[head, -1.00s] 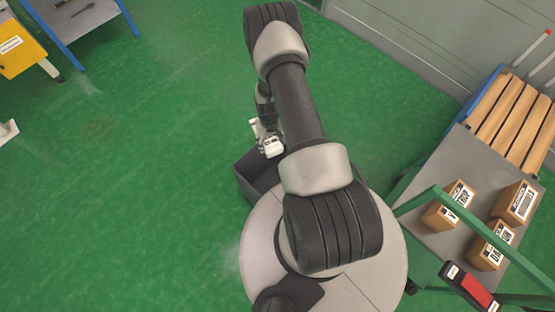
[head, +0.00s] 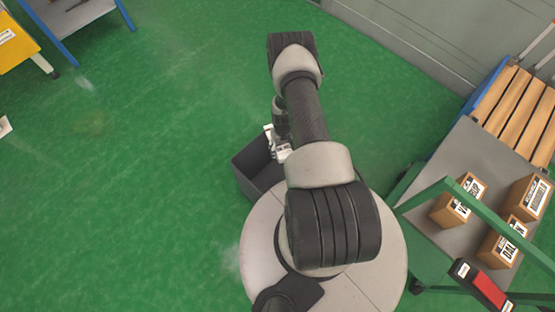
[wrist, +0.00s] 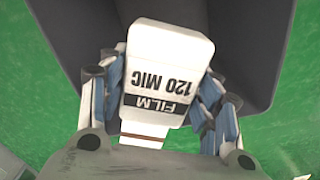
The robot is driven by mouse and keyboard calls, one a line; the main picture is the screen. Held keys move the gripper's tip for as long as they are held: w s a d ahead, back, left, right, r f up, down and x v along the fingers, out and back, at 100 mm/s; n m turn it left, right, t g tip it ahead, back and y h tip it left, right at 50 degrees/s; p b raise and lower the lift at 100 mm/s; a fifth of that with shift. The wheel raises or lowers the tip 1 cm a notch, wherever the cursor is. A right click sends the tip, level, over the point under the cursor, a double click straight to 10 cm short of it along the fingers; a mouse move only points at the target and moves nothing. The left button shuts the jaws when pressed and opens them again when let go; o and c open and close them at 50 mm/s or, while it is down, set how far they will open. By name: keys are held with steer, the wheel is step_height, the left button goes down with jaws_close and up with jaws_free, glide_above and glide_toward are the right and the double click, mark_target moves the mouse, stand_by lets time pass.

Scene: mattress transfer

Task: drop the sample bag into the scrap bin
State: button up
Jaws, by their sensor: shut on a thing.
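My gripper (wrist: 160,88) is shut on a white sample bag (wrist: 168,62) with a dark label reading FILM 120 MIC. The fingers press on its left and right sides in the wrist view. The dark grey scrap bin (wrist: 250,40) lies behind the bag in that view, with the bag in front of its dark inner surfaces. In the head view the bin (head: 247,171) stands on the floor beside my base, and my gripper (head: 278,146) is at its far right part. My arm hides part of the bin, and the bag is hard to make out there.
A cart (head: 452,145) with several labelled cartons and a green rail (head: 500,228) stands close on the right, next to wooden slats (head: 515,110). A blue-legged table (head: 85,15) and a yellow unit (head: 15,45) are far left. The green floor between is clear.

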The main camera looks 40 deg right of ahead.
steer(key=shift+f, duration=0.1)
steer(key=o, duration=1.2)
step_height(320, 180, up, 12)
stand_by(0.4)
